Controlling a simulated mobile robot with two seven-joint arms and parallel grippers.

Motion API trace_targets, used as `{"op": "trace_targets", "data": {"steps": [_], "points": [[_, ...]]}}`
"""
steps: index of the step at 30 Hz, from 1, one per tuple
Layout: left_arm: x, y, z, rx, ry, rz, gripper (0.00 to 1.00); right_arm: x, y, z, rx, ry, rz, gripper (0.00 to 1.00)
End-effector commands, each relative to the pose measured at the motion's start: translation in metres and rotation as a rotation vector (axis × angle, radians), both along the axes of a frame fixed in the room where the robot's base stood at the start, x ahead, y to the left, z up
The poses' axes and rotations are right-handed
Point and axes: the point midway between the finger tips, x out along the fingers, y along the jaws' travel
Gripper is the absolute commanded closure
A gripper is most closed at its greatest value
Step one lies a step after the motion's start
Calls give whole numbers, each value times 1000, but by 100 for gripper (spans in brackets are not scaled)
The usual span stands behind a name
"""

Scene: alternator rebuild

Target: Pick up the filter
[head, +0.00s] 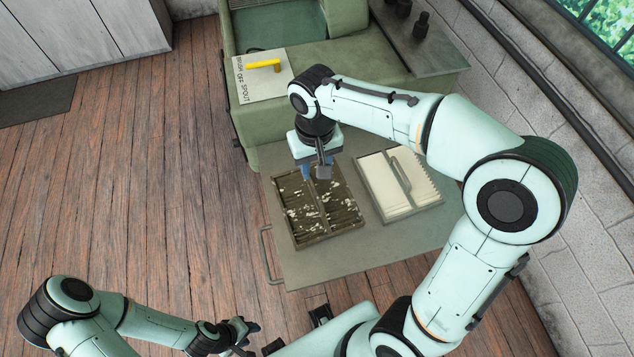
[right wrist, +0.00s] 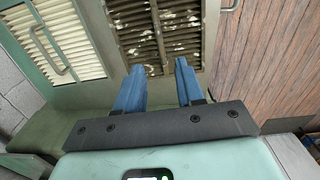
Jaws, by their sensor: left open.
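A dirty, dark slatted filter panel (head: 297,230) with white flecks lies on the grey-green table; it also shows at the top of the right wrist view (right wrist: 185,22). A clean, white pleated filter panel (head: 418,185) with a long handle (head: 400,174) lies to its right; it also shows in the right wrist view (right wrist: 80,38). My right gripper (head: 315,173) is over the far edge of the dirty panel. In the right wrist view its blue fingers (right wrist: 160,68) are apart with nothing held. My left gripper (head: 247,338) is open and empty, low in the head view, away from both panels.
The table (head: 330,268) has a rail handle (head: 266,255) on its left edge. Behind it stands a green machine (head: 325,65) with a white sign (head: 262,88) and a yellow lever (head: 262,65). Dark bottles (head: 420,25) stand at the back right, near a block wall (head: 565,130).

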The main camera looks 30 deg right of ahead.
Motion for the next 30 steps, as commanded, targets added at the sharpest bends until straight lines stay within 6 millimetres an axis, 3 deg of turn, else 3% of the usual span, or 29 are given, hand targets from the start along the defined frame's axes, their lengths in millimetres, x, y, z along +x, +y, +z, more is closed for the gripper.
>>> {"op": "trace_targets", "data": {"steps": [12,20,30], "points": [[-9,0,-11,1,11,1,57,-1,0,-70,-1,5,0,62],[-9,0,-12,1,11,1,57,0,-1,-89,0,4,0,62],[-10,0,-12,1,11,0,57,3,-3,-132,0,2,1,62]]}}
